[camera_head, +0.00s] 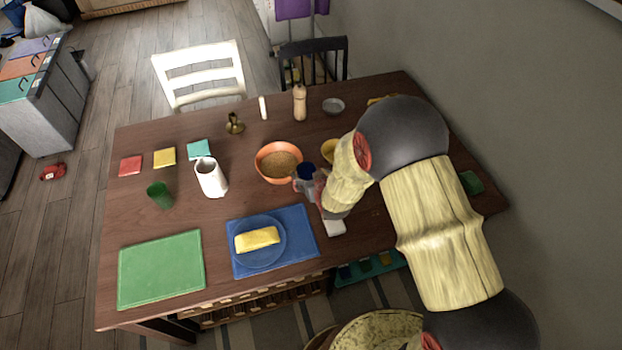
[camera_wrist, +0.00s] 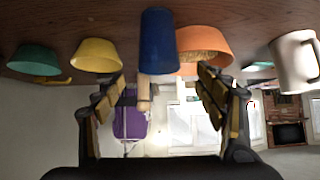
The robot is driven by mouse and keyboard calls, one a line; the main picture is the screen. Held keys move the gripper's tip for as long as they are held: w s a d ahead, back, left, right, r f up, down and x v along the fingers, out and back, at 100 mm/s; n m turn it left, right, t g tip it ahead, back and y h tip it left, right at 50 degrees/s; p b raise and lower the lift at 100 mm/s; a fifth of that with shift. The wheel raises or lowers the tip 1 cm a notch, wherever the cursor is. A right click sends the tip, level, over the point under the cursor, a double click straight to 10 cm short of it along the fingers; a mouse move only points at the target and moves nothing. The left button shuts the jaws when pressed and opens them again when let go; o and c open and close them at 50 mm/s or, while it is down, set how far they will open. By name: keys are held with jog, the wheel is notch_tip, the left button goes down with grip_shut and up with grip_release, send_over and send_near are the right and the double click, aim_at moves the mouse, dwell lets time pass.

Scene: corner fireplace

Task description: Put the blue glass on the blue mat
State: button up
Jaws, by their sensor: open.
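The blue glass (camera_head: 306,170) stands on the wooden table just right of the orange bowl, partly hidden by my gripper. In the wrist view, which looks upside down, the blue glass (camera_wrist: 158,40) is upright ahead of my gripper, roughly centred between its fingers. My gripper (camera_wrist: 161,80) is open and empty, with its fingers apart and the glass beyond their tips. It also shows small in the head view (camera_head: 306,184), close to the glass on the near side. The blue mat (camera_head: 300,226) lies at the table's near edge and carries a blue plate (camera_head: 274,259) with a yellow block (camera_head: 257,238).
The orange bowl (camera_head: 278,180) is close left of the glass, and a yellow bowl (camera_wrist: 96,54) is on its other side. A white mug (camera_head: 211,178), a green glass (camera_head: 160,195) and a green mat (camera_head: 160,270) are further left. The mat's right strip is bare.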

aim_at(304, 167)
jog(key=shift+b+x, duration=0.6)
jog(key=shift+x, duration=2.95)
jog(key=shift+d, duration=0.1)
jog(key=shift+c, duration=0.3)
grip_shut()
jog(key=shift+w+r, duration=0.1)
jog(key=shift+r, duration=0.1)
